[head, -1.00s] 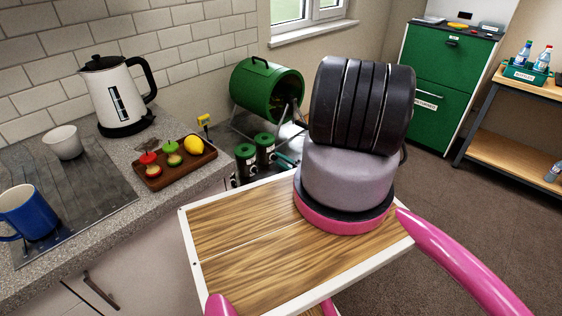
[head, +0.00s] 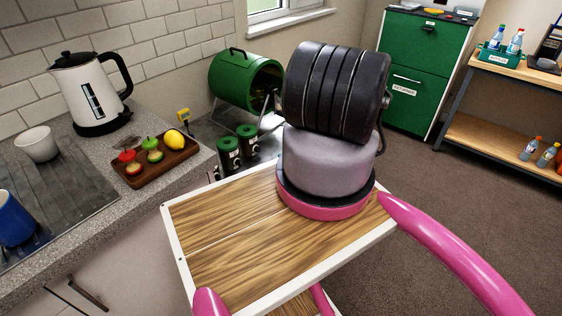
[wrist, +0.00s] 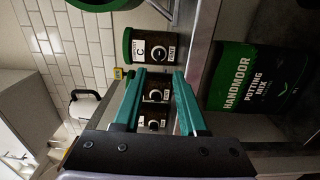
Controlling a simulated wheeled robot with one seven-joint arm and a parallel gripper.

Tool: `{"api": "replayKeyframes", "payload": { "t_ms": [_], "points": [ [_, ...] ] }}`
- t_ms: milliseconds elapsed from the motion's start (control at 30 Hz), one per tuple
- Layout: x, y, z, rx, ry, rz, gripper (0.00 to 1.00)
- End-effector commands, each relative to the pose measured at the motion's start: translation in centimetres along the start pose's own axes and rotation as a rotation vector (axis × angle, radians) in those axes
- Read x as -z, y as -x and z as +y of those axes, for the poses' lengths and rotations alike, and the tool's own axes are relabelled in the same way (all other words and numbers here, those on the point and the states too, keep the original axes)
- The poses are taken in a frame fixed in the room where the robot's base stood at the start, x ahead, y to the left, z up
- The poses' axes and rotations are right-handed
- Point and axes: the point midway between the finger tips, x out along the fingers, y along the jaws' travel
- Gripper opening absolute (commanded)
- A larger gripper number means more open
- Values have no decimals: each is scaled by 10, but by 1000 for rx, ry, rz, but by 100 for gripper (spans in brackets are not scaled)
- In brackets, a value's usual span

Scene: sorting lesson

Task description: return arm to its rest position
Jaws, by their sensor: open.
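My arm (head: 335,95) stands folded above the wooden tray top (head: 230,235) of my own body in the head view. My gripper is hidden there behind the arm. In the wrist view my gripper (wrist: 160,76) shows two teal fingers spread apart with nothing held between them. Dark jars with green lids and white labels, one marked C (wrist: 152,50), lie beyond the fingertips. I cannot tell the exact gap, but no finger visibly grips a jar.
Two green-lidded jars (head: 229,153) stand by a green drum (head: 246,80) behind the counter. A potting mix bag (wrist: 262,85) shows in the wrist view. A kettle (head: 88,92) and a board with fruit (head: 155,172) are on the counter. Open floor (head: 460,215) lies right.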

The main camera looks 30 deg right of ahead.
Motion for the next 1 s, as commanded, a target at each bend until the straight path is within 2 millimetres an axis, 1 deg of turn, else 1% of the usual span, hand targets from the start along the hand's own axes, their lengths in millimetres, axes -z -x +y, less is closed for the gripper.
{"api": "replayKeyframes", "payload": {
  "t_ms": [367,467,567,667,700,733,767,800,867,900,967,1000],
  "points": [
    [0,-1,0,0,2,2,41],
    [-4,-6,10,-4,28,28,41],
    [-11,-21,38,-12,107,104,41],
    [-15,-42,82,-28,233,227,41],
    [-15,-51,103,-35,292,284,41],
    [-14,-58,118,-41,335,326,41],
    [-12,-63,133,-47,381,369,41],
    [-10,-71,152,-56,440,424,41],
    [-4,-81,181,-70,530,506,41],
    [1,-87,200,-80,590,559,41],
    [9,-94,229,-96,682,640,41],
    [15,-99,247,-108,744,692,41]
  ]
}}
